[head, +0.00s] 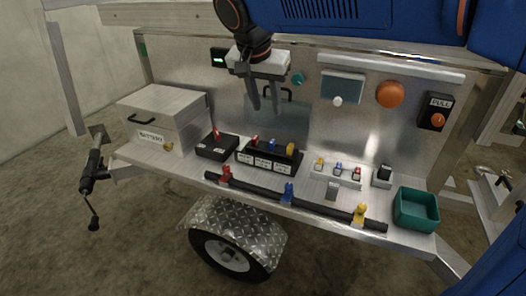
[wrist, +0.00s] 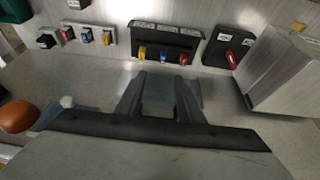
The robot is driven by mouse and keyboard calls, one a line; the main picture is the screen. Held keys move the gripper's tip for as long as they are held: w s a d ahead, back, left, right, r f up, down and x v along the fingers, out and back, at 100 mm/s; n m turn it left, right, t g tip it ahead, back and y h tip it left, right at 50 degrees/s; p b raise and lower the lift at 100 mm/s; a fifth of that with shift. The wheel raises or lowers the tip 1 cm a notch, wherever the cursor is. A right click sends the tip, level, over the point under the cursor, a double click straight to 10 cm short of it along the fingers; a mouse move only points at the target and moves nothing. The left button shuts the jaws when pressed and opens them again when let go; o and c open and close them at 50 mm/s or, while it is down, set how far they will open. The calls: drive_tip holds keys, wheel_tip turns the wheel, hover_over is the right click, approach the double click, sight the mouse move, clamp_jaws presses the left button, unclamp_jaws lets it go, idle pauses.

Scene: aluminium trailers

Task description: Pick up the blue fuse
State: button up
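A small blue fuse (head: 338,167) stands in a light block between a yellow and a red one, right of centre on the trailer shelf. It also shows in the wrist view (wrist: 86,38) at upper left, between the red and yellow pieces. My gripper (head: 265,110) hangs high over the shelf, in front of the metal back panel, up and to the left of the blue fuse. Its two fingers also show apart in the wrist view (wrist: 162,88), open with nothing held between them. The blue fuse is not between the fingers.
A black block (head: 268,158) with red, blue and yellow levers stands left of the fuses. A black rail (head: 322,204) with coloured clamps lies along the front edge. A green bin (head: 416,212) is at right, a battery box (head: 160,120) at left. An orange dome (head: 390,94) sticks out behind.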

approach(272, 142)
wheel_tip(272, 142, down, 2)
drive_tip(key=shift+w+r+x, duration=0.1)
drive_tip(key=shift+w+x, duration=0.05)
drive_tip(key=shift+x, duration=0.95)
drive_tip(key=shift+w+r+x, duration=0.1)
drive_tip(key=shift+w+x, duration=0.1)
drive_tip(key=shift+x, duration=0.95)
drive_tip(key=shift+w+x, duration=0.15)
drive_tip(key=shift+x, duration=0.95)
drive_tip(key=shift+d, duration=0.1)
clamp_jaws()
